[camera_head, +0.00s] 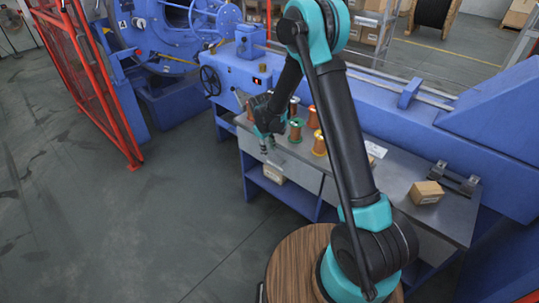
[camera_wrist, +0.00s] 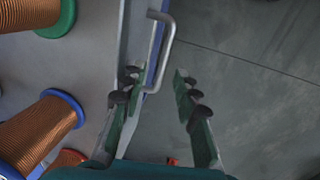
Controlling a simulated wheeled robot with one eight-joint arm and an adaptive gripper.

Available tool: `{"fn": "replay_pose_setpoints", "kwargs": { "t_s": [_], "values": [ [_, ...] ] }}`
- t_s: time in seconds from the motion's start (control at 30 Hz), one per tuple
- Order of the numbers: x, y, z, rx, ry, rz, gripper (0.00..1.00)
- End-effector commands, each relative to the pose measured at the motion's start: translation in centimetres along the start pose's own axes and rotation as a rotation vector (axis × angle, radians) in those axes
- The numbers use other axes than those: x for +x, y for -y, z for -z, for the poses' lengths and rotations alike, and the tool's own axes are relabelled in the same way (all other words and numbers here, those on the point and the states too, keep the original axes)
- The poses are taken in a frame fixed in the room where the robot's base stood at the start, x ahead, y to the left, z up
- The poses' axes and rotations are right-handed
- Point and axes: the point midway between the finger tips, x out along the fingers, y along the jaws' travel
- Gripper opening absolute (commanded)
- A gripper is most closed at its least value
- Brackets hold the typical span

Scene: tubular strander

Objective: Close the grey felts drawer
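The grey drawer front (camera_wrist: 137,35) shows in the wrist view as a narrow panel along the bench edge, with a bar handle (camera_wrist: 169,45) on its outer side. In the head view, a pale drawer front (camera_head: 296,169) lies under the worktop near my gripper (camera_head: 264,149). My gripper also shows in the wrist view (camera_wrist: 156,75), open and empty. Its left finger is over the drawer edge by the handle's near end, its right finger over the floor. I cannot tell whether a finger touches the handle, nor how far the drawer stands out.
Copper-wire spools (camera_head: 319,144) stand on the grey worktop (camera_head: 398,180), and one with a blue flange shows close by in the wrist view (camera_wrist: 40,130). A cardboard box (camera_head: 426,192) sits at the right. A box (camera_head: 273,174) is on the lower shelf. The floor (camera_head: 190,220) in front is clear.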

Motion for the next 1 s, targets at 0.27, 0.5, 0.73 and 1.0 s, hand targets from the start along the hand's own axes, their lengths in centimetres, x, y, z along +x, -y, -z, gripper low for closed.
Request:
{"fn": "replay_pose_setpoints", "kwargs": {
  "t_s": [0.27,0.5,0.73,1.0],
  "values": [
    [-4.9,0.0,0.0,0.0,0.0,-0.001,0.31],
    [-6.6,0.0,0.0,0.0,0.0,-0.001,0.31],
    [-6.7,0.0,0.0,0.0,0.0,-0.001,0.31],
    [-6.8,-0.1,-0.2,0.004,-0.001,-0.001,0.31]
  ]
}}
